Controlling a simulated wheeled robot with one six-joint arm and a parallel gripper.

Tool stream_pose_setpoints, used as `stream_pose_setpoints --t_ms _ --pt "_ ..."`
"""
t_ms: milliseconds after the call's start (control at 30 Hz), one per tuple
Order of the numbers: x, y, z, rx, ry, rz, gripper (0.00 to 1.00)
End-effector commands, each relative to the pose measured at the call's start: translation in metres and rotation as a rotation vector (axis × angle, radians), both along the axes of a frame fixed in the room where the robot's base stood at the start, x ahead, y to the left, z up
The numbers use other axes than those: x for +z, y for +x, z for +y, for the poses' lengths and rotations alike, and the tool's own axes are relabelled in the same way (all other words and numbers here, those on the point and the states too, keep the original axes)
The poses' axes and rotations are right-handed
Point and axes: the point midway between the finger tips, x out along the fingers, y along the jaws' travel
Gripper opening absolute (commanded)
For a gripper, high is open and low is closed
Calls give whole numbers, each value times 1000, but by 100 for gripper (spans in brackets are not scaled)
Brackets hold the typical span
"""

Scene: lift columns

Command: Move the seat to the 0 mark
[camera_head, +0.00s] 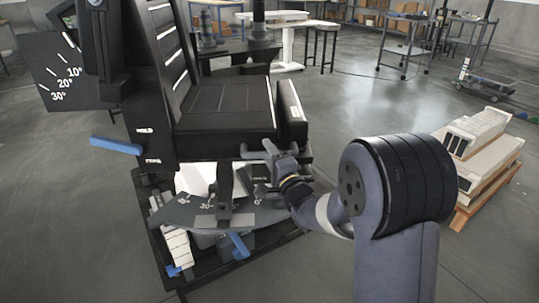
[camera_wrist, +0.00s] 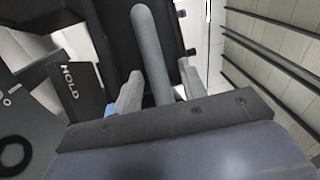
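The black seat (camera_head: 225,105) with white stripes on its backrest stands on a dark base. Below it is a curved dark scale plate (camera_head: 180,214) with white marks. One reads 30°, and a 0 mark (camera_head: 258,198) seems to show to its right. A black upright part (camera_head: 225,182) under the seat comes down between these marks. My gripper (camera_head: 268,155) is at the seat's front right lower edge. In the wrist view, the fingers of my gripper (camera_wrist: 160,88) are apart, with a round grey bar (camera_wrist: 153,45) between them. A gap shows on the bar's right; firm contact is not visible.
A blue lever (camera_head: 117,146) lies between HOLD and a lower label, probably FREE. A second blue lever (camera_head: 239,246) is below the scale plate. A side panel (camera_head: 50,75) shows 10°, 20° and 30°. Stacked pale boxes (camera_head: 480,140) stand right; floor between is clear.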

Motion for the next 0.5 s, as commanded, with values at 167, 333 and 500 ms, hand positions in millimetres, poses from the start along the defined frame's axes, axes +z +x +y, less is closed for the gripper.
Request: stream_pose_setpoints --t_ms 167,333,500 --pt "0 0 0 0 0 0 36" --pt "0 0 0 0 -1 0 22" --pt "0 0 0 0 -1 0 8"
